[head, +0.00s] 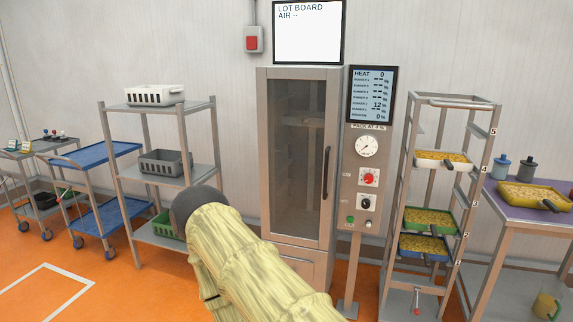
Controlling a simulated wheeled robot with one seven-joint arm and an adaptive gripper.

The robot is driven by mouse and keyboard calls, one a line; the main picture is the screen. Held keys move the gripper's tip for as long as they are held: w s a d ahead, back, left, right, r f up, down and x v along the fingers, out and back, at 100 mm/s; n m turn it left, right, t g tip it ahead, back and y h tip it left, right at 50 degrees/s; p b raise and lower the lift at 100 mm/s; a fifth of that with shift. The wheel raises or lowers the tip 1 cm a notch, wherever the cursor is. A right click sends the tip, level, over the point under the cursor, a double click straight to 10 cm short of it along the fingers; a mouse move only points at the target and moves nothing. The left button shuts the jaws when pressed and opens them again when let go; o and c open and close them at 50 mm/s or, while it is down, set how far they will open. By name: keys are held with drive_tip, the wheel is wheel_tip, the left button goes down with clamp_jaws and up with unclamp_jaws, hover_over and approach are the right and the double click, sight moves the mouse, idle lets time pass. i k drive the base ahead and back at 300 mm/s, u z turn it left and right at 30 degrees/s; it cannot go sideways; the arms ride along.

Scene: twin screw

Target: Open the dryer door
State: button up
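The dryer (264,140) is a tall metal cabinet against the back wall, in the middle of the head view. Its door (298,175) has a dark glass pane and looks shut. A dark vertical handle (326,172) is on the door's right side. My arm, in a pale yellow sleeve with a dark rounded part, rises from the bottom middle and hides the dryer's lower left. My gripper cannot be made out in this view.
Right of the dryer stands a control post (364,215) with a screen, gauge and knobs. Beyond it are a rack (404,180) with filled trays and a purple-topped table (512,214). Orange floor (60,262) is open at lower left.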

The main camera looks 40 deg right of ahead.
sight(321, 241)
drive_tip(key=i, duration=0.6)
drive_tip(key=z, duration=0.85)
drive_tip(key=i, duration=0.55)
drive_tip(key=z, duration=0.55)
